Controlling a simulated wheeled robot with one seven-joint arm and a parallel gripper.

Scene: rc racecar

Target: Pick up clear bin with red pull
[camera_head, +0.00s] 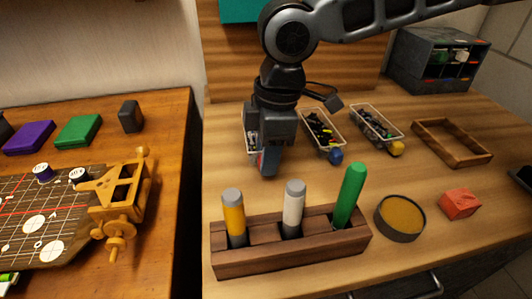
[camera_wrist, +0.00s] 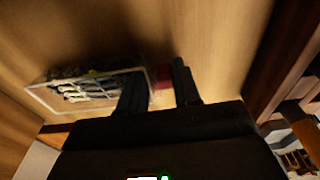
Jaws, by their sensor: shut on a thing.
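The clear bin with the red pull (camera_head: 248,140) is on the right-hand wooden table, mostly hidden behind my gripper in the head view. In the wrist view the bin (camera_wrist: 60,103) shows clear walls with small dark and pale parts inside. Its red pull (camera_wrist: 162,83) sits between my two fingers. My gripper (camera_head: 267,168) points down at the near end of the bin and is shut on the red pull; it also shows in the wrist view (camera_wrist: 158,78). I cannot tell whether the bin is clear of the table.
A clear bin with a blue pull (camera_head: 322,130) and one with a yellow pull (camera_head: 377,122) stand to the right. A wooden rack (camera_head: 290,250) with upright markers stands in front. A round tin (camera_head: 400,217), a red block (camera_head: 460,204) and an empty wooden tray (camera_head: 452,143) lie right.

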